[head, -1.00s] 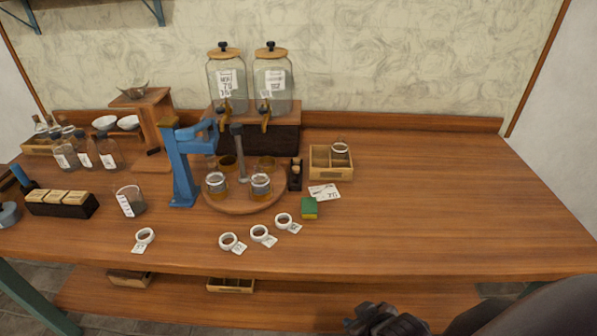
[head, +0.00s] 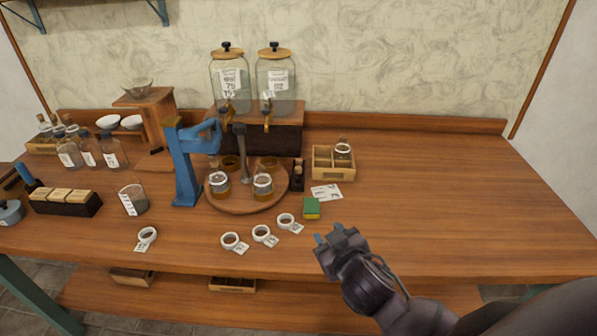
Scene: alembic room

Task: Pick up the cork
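A small dark rack (head: 298,184) stands right of the round wooden turntable. Small tan pieces that look like corks (head: 298,163) sit in its top; they are too small to make out clearly. My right gripper (head: 327,236) is over the front edge of the table, nearer to me than the rack and well apart from it. Nothing shows held in it, but its finger gap is not clear. My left gripper is out of view.
The round turntable (head: 245,202) carries jars beside a blue press (head: 185,165). A wooden box (head: 333,176) with a jar, a paper card (head: 326,192) and a green-yellow sponge (head: 311,208) lie nearby. White rings (head: 286,221) line the front. The right side of the table is clear.

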